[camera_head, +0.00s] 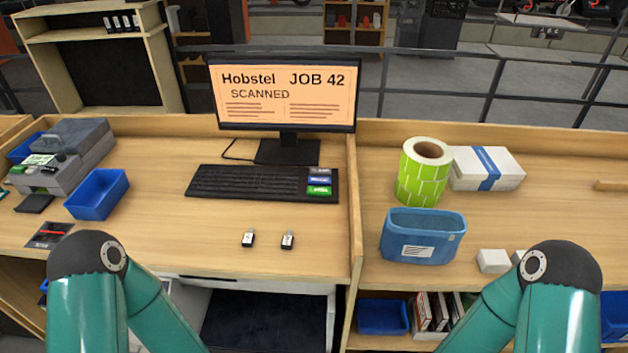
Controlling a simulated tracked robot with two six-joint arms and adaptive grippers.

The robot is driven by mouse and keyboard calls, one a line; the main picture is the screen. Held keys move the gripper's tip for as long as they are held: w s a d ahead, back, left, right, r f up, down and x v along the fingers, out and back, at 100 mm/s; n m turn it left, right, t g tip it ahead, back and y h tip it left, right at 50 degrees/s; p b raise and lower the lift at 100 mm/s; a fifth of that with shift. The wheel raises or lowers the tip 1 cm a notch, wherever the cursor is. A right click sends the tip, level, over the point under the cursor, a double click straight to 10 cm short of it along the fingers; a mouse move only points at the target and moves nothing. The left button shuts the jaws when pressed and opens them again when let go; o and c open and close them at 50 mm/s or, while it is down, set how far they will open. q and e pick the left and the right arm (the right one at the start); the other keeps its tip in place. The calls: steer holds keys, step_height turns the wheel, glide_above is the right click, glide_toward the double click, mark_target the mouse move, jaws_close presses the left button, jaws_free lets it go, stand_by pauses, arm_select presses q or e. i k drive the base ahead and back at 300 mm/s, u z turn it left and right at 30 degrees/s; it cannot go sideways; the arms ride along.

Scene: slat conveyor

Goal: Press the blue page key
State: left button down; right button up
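The black keyboard (250,183) lies on the desk below the monitor. At its right end sit stacked coloured keys: a grey one (320,172) at the back, the blue key (319,181) in the middle and a green key (319,190) in front. The lettering on them is too small to read. The monitor (283,95) shows an orange page reading "Hobstel JOB 42 SCANNED". My two teal arms come in at the bottom left and bottom right. Neither gripper shows, and nothing covers the keys.
Two small USB-like sticks (288,240) lie in front of the keyboard. A wooden divider (355,220) stands right of it. Beyond are a blue bin (422,236), a green label roll (423,172) and white boxes. A blue tray (97,195) and grey machine (65,155) stand left.

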mark_target(313, 181)
steer(key=z, duration=0.9)
steer(key=i, duration=0.15)
steer(key=u, duration=2.65)
steer(key=k, duration=0.6)
steer(key=z, duration=2.3)
steer(key=k, duration=0.45)
steer(key=u, duration=0.05)
